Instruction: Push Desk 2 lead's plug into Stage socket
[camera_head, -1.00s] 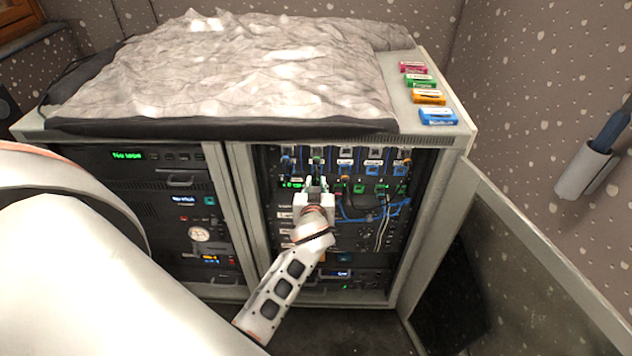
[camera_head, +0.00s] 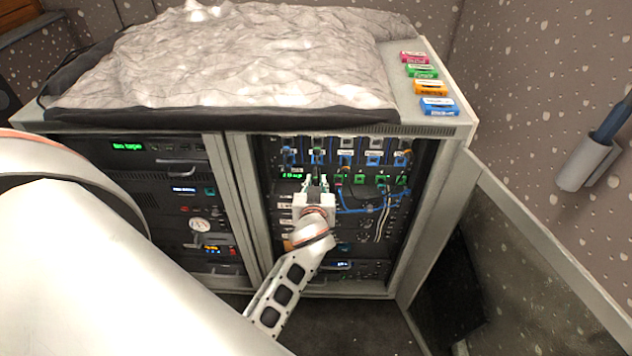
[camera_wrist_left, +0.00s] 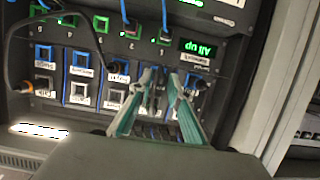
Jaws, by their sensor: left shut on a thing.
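The labels are too small or upside down to read, so I cannot tell the Stage socket. My right gripper is not in view.
A lit green display (camera_wrist_left: 198,47) sits beside the sockets. Blue leads (camera_head: 362,208) hang at the right of the bay. The rack's open door (camera_head: 535,270) stands to the right. Several coloured cassettes (camera_head: 430,87) lie on top beside a grey crumpled cover (camera_head: 250,60).

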